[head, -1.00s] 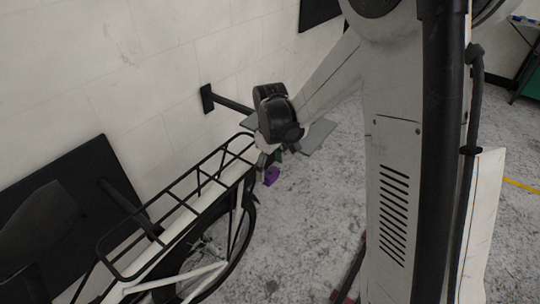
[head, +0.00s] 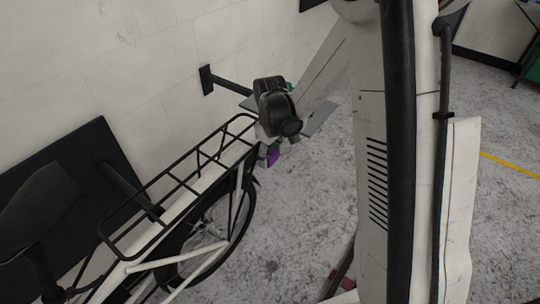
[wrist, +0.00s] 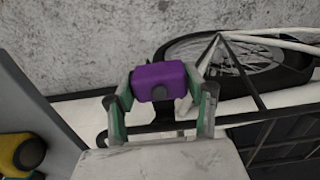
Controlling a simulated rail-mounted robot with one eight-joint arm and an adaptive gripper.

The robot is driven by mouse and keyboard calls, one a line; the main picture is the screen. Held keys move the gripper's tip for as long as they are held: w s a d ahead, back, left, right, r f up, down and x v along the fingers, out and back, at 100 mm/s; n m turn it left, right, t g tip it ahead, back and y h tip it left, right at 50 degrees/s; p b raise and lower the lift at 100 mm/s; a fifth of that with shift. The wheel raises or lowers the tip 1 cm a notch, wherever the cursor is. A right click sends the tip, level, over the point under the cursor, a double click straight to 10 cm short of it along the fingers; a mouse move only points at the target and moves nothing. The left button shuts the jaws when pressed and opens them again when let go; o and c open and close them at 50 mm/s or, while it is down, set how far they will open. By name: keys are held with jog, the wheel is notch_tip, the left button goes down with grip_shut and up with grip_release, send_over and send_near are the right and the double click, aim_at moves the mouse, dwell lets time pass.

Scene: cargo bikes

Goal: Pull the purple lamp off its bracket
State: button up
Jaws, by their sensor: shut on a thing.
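In the head view only a small part of the lamp (head: 272,156) shows below my wrist, at the rear end of the bike's black rack (head: 185,190).
The white bike's rear wheel (wrist: 245,62) is close beside the lamp. A wall arm (head: 230,84) reaches out to a grey shelf (head: 322,118) behind my wrist. A yellow and black object (wrist: 22,153) lies at the lower left of the wrist view. Speckled floor is open at right.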

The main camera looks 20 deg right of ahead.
jog(key=shift+c, duration=0.9)
jog(key=s+b, duration=0.1)
jog(key=b, duration=0.1)
jog(key=shift+s+d+f+b, duration=0.1)
jog(key=shift+d+b, duration=0.2)
jog(key=shift+d, duration=0.1)
jog(key=shift+s+d, duration=0.1)
jog(key=shift+s, duration=0.1)
jog(key=shift+s+d, duration=0.2)
jog(key=shift+d, duration=0.05)
jog(key=s+d, duration=0.3)
jog(key=s, duration=0.2)
jog(key=shift+d+p, duration=0.35)
jog(key=shift+s, duration=0.15)
